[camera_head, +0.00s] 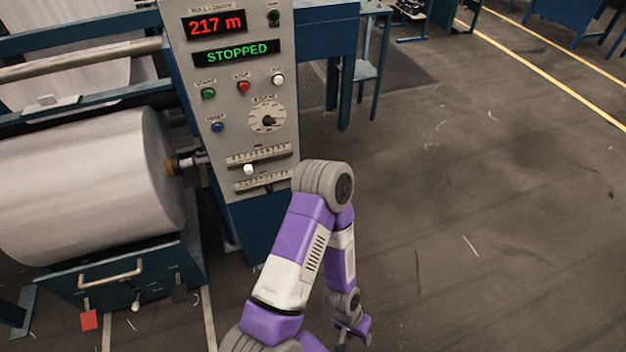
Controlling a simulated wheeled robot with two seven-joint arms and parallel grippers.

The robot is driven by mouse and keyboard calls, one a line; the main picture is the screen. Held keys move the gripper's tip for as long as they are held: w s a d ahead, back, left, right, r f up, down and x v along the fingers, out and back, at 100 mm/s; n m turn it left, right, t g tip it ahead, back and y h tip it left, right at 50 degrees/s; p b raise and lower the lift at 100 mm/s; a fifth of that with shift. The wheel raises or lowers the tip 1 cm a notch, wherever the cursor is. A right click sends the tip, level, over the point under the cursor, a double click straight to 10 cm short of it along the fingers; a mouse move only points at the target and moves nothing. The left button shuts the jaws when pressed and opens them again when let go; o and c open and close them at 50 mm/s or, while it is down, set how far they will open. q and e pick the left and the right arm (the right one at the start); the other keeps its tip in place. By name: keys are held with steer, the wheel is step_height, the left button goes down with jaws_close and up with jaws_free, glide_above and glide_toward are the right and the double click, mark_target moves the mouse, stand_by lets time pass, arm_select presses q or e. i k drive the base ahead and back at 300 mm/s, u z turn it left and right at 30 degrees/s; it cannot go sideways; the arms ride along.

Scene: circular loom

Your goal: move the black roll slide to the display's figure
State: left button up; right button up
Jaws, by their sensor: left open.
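The grey control panel (228,110) stands left of centre. Its upper display (214,25) reads "217 m" in red, and the lower display (236,52) reads "STOPPED" in green. Two slide scales are low on the panel. A white slide knob (249,169) sits under the upper scale (258,155). A small dark shape, perhaps the black roll slide (269,188), shows at the lower scale (262,178); its setting is too small to read. My left gripper (347,338) is open at the bottom, right of and below the panel, apart from the slides. My right gripper is out of view.
A large roll of pale fabric (90,185) lies left of the panel. The panel also carries green, red, white and blue buttons and a round dial (267,115). My left arm's elbow is close to the panel's lower right corner. The floor (480,220) at right is clear.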

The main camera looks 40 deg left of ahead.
mark_target(269, 186)
steer(key=u, duration=0.2)
steer(key=i, duration=0.9)
steer(key=u, duration=1.2)
steer(key=i, duration=0.3)
steer(key=u, duration=0.2)
